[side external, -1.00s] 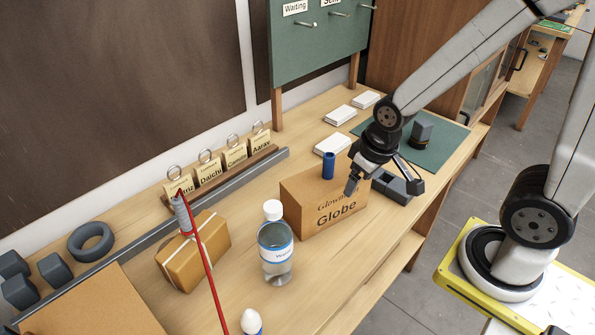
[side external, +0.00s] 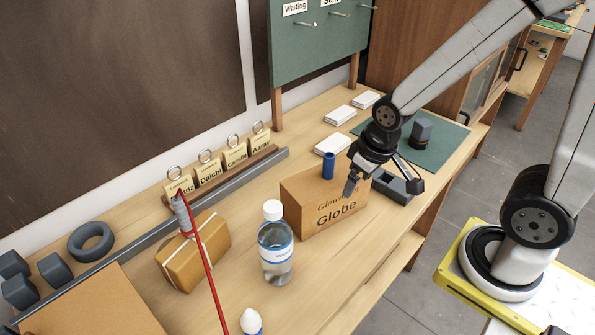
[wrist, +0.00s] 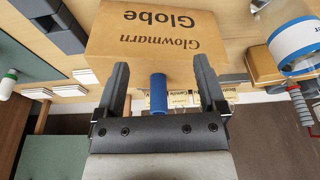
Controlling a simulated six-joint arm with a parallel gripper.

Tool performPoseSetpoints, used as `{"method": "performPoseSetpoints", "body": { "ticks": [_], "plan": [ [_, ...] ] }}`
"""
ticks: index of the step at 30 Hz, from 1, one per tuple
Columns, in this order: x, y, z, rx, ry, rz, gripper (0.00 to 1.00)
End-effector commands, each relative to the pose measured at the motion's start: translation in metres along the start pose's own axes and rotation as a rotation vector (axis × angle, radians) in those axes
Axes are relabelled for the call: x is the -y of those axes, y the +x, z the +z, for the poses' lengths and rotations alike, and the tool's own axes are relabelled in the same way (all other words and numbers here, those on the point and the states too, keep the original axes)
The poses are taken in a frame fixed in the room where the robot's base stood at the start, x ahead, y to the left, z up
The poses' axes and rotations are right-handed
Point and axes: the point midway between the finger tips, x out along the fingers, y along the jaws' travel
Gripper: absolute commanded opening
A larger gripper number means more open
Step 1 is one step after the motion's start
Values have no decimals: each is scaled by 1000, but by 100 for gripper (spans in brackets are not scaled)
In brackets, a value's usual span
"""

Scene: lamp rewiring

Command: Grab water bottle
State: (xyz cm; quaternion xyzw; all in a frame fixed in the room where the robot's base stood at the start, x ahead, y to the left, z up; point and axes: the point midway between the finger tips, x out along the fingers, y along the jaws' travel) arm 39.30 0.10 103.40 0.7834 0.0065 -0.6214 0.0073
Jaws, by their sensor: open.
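The water bottle (side external: 275,248) is clear with a white cap and a white and blue label. It stands upright on the bench, in front of and left of the Globe box in the side view. Part of it shows at the right edge of the wrist view (wrist: 297,45). My gripper (side external: 378,191) is open and empty above the bench by the right end of the Globe box, apart from the bottle. In the wrist view its two fingers (wrist: 162,85) are spread, with the box and a blue cylinder seen between them.
The brown Globe box (side external: 325,205) stands between my gripper and the bottle. A grey tray (side external: 398,187) is under my gripper.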

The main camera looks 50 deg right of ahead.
Motion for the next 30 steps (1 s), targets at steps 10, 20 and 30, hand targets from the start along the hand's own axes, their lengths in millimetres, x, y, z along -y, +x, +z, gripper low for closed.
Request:
{"method": "performPoseSetpoints", "body": {
  "ticks": [10, 20, 30],
  "plan": [
    [28, -10, -24, 34, -358, -25, 90],
    [81, -31, -53, 83, -961, -81, 90],
    [142, -60, -70, 119, -1587, -160, 90]
  ]
}}
